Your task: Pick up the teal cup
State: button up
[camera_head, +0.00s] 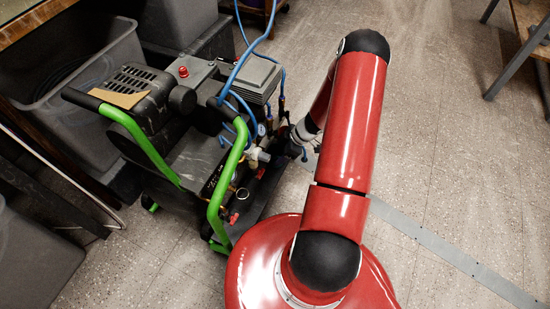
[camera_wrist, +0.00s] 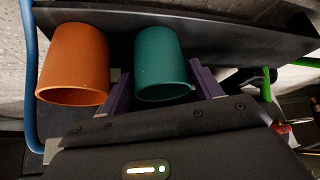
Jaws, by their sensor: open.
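The teal cup (camera_wrist: 161,58) shows in the middle of the wrist view, with its open mouth facing the lower edge of the picture. My gripper (camera_wrist: 160,78) is open. Its two purple fingers stand on either side of the teal cup near its rim, and a narrow gap shows on the left. I cannot tell how deep the cup sits between them. In the camera_head view neither the cup nor the fingertips can be made out; my red arm covers part of that area.
An orange cup (camera_wrist: 74,62) stands just left of the teal cup, close to my left finger. Both cups are by a dark flat bar or ledge (camera_wrist: 225,42). A compressor cart with green handles (camera_head: 228,180) is left of my arm. Open floor (camera_head: 450,150) lies to the right.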

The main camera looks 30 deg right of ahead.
jog(key=shift+x, duration=1.5)
jog(key=shift+c, duration=0.4)
jog(key=c, duration=0.5)
jog(key=shift+r, duration=0.15)
jog(key=shift+r, duration=0.15)
jog(key=shift+s+d+r, duration=0.1)
jog(key=shift+s+d, duration=0.05)
jog(key=shift+d, duration=0.05)
jog(key=s+d, duration=0.3)
jog(key=d, duration=0.2)
jog(key=s+d, duration=0.2)
jog(key=d, duration=0.3)
jog(key=s+d+p, duration=0.1)
jog(key=s+d, duration=0.2)
jog(key=d, duration=0.2)
jog(key=shift+s+d, duration=0.15)
jog(key=shift+s, duration=0.15)
